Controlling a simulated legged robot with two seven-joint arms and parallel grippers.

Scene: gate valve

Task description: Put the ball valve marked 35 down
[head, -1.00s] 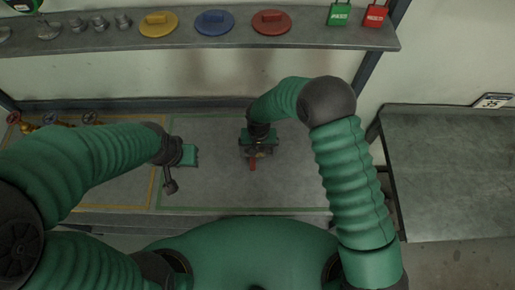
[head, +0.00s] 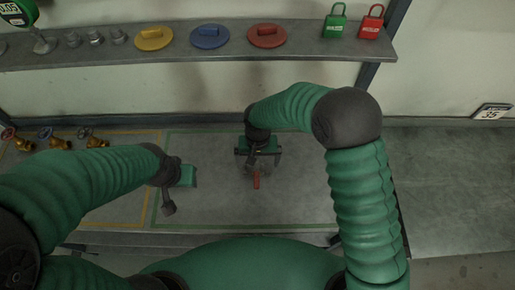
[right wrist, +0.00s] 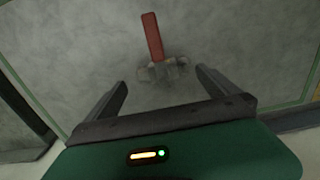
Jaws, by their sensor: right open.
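The ball valve, with a grey metal body and a red lever handle, lies on the grey bench inside the green outline; it shows in the head view (head: 257,172) and in the right wrist view (right wrist: 165,70). My right gripper (head: 258,158) is over it. In the right wrist view the fingers of my right gripper (right wrist: 161,77) are spread apart, with the valve body near and between their tips, and the handle pointing away. I see no finger touching it. My left gripper (head: 188,176) hangs over the bench left of the valve; its fingers are not clear.
A shelf (head: 180,55) at the back holds coloured discs and padlocks. A plate marked 35 (head: 492,112) stands at the right table's (head: 450,180) back. Bench around the ball valve is clear.

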